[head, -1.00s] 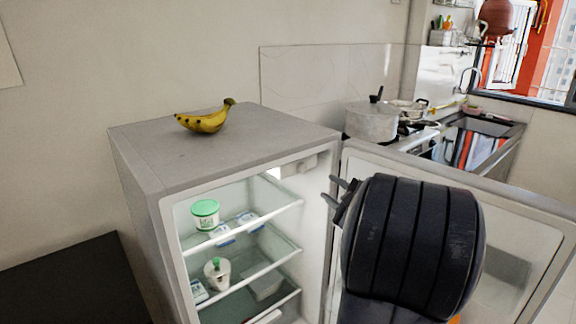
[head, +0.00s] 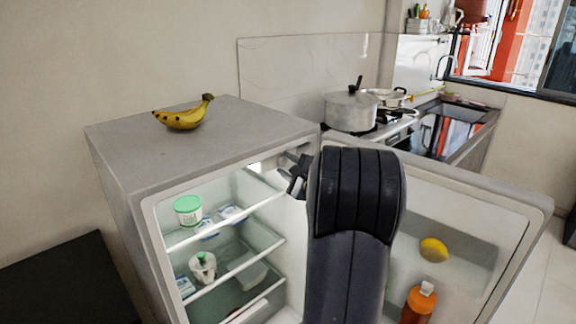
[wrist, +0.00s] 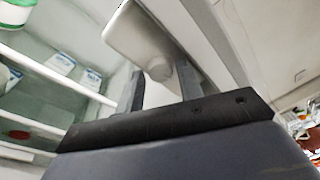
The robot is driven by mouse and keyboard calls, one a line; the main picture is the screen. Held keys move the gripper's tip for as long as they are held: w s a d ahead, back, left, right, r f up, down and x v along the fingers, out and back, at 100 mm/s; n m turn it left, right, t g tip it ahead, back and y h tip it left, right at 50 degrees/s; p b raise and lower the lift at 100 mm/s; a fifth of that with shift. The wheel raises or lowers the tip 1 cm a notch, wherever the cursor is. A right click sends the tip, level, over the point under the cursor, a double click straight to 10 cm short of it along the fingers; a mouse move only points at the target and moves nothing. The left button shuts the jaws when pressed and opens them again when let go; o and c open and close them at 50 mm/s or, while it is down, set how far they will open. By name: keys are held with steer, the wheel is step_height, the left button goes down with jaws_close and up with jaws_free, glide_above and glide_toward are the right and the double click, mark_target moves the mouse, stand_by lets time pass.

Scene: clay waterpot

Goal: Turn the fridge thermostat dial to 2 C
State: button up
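The thermostat housing (wrist: 135,32) is a pale box under the fridge's top inner edge, with a small round dial (wrist: 160,69) at its near end. In the wrist view my gripper (wrist: 162,78) is open, one finger on each side of the dial. The dial shows between or just beyond the fingertips; I cannot tell whether they touch it. No markings on the dial can be read. In the head view my gripper (head: 295,176) is at the upper right of the fridge opening, and the dial is hidden there behind it.
The fridge (head: 115,190) stands open, its door (head: 500,215) swung to the right beside my arm. Shelves hold a green-lidded tub (head: 188,211) and other containers. The door holds an orange bottle (head: 418,303) and a lemon (head: 433,250). Bananas (head: 183,116) lie on top.

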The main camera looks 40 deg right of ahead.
steer(key=c, duration=0.7)
steer(key=shift+m, duration=0.4)
steer(key=m+p, duration=0.1)
steer(key=m, duration=0.2)
steer(key=shift+r+m+g, duration=0.15)
steer(key=shift+m+g, duration=0.15)
steer(key=shift+g, duration=0.1)
steer(key=m+y+p, duration=0.1)
steer(key=m+p, duration=0.1)
steer(key=m, duration=0.1)
steer(key=shift+r, duration=0.1)
steer(key=m+g+y+p, duration=0.1)
steer(key=m+p, duration=0.4)
steer(key=shift+d+r+m, duration=0.1)
steer(key=shift+d+m, duration=0.05)
steer(key=shift+m, duration=0.25)
steer(key=shift+m+y+p, duration=0.6)
steer(key=shift+m+p, duration=1.5)
steer(key=shift+p, duration=0.05)
steer(key=shift+f, duration=0.2)
